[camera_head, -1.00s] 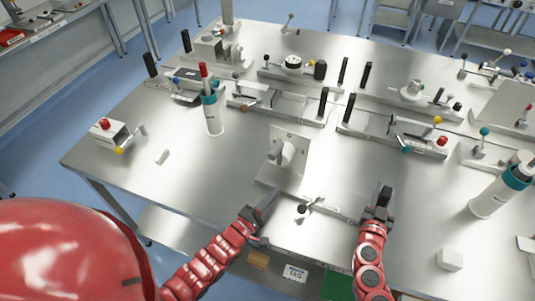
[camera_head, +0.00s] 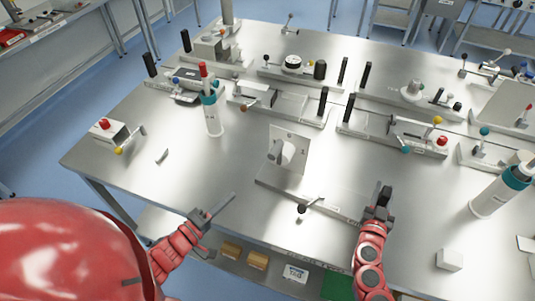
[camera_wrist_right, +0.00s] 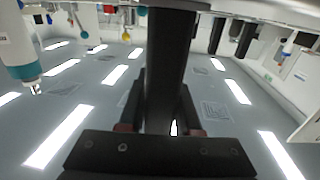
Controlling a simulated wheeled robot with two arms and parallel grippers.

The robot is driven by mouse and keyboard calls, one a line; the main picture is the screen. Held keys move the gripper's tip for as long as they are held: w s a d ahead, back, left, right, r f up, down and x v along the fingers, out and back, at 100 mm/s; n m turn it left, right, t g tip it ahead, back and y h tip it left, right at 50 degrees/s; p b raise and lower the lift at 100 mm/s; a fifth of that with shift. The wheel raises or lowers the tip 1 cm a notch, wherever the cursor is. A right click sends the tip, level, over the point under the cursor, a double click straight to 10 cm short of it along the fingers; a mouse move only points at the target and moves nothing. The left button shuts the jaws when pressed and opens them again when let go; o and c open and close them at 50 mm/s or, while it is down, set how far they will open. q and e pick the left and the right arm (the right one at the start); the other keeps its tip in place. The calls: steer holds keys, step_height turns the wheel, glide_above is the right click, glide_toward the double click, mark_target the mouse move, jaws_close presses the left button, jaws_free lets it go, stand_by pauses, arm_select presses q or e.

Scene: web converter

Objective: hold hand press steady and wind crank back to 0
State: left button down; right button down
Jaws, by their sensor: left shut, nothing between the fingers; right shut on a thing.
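A grey device, apparently the hand press (camera_head: 290,148), stands at the middle front of the table, with an upright plate and a round fitting. At the front of its base is a small crank (camera_head: 302,209) with a black knob and a metal arm. My right gripper (camera_head: 381,198) is shut on a black upright handle (camera_head: 386,190) at the right end of this base. The handle fills the middle of the right wrist view (camera_wrist_right: 170,70). My left gripper (camera_head: 222,205) is shut and empty, left of the base and apart from it. No scale reading is legible.
A white bottle with a teal band (camera_head: 213,112) stands behind left, another (camera_head: 500,190) at right. A white block (camera_head: 449,259) lies front right. A box with a red button (camera_head: 108,130) sits at left. Other devices line the back. The table's left front is mostly clear.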

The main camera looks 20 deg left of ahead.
arm_select(q)
steer(key=shift+s+a, duration=0.15)
steer(key=shift+s, duration=0.25)
arm_select(e)
steer(key=shift+d+f, duration=0.15)
steer(key=shift+f, duration=0.15)
arm_select(q)
steer(key=shift+f, duration=0.25)
arm_select(e)
steer(key=shift+r, duration=0.15)
arm_select(q)
steer(key=shift+w, duration=0.1)
arm_select(e)
steer(key=shift+w+r, duration=0.1)
steer(key=shift+r, duration=0.15)
steer(key=c, duration=0.5)
jaws_free()
steer(key=s, duration=0.4)
steer(key=s+a, duration=0.1)
steer(key=s, duration=0.7)
steer(key=shift+a+r, duration=0.1)
steer(key=shift+a, duration=0.15)
